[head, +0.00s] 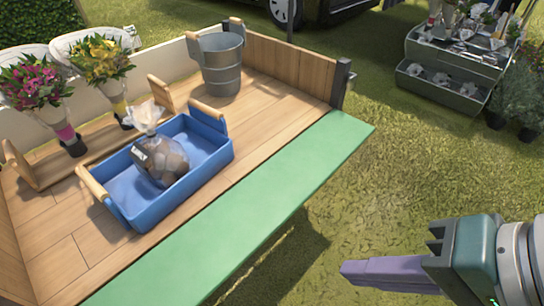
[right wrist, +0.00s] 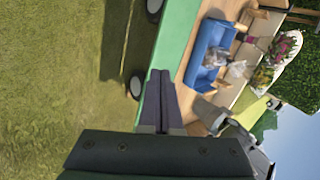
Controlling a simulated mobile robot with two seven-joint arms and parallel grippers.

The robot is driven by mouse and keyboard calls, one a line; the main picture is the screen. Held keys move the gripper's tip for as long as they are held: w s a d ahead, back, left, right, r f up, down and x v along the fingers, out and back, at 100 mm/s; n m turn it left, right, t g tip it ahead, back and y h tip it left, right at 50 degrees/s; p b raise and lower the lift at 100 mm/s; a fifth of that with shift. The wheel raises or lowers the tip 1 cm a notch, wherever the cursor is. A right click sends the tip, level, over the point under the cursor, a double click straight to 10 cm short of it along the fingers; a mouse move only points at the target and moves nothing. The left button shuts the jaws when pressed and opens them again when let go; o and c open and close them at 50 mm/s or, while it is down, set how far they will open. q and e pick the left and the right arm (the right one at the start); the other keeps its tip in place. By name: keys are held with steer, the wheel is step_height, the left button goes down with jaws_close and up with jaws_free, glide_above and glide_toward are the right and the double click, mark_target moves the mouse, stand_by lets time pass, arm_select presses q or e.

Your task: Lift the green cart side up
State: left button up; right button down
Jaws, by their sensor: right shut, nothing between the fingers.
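The green cart side (head: 255,205) is a long flat panel along the near edge of the wooden cart bed (head: 95,235). It lies folded out, about level with the bed, with its shadow on the grass below. In the right wrist view the green side (right wrist: 173,45) runs up the picture just beyond the fingertips. My right gripper (head: 345,270) is at the lower right of the head view, over the grass, with its purple fingers closed together and empty. It is apart from the panel in the head view. My left gripper does not show clearly in either view.
On the bed are a blue tray (head: 215,165) with a clear bag (head: 160,158), a metal bucket (head: 220,65) and flower bouquets (head: 103,58). A grey shelf stand (head: 440,92) and potted plants (head: 518,90) stand at the upper right. Grass right of the cart is open.

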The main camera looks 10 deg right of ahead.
steer(key=w+d+f+m+t+y+b, duration=0.1)
steer(key=w+f+m+t+y+b, duration=0.15)
steer(key=w+f+m+b, duration=0.7)
steer(key=w+d+f+m+t+y+b, duration=0.1)
steer(key=w+f+m+t+b, duration=0.15)
steer(key=f+m+b, duration=1.4)
steer(key=w+a+f+n+t+b, duration=0.1)
steer(key=w+a+f+n+b, duration=0.6)
steer(key=b, duration=0.5)
steer(key=r, duration=0.1)
steer(key=d+r+m, duration=0.1)
steer(key=r, duration=0.1)
steer(key=shift+r, duration=0.1)
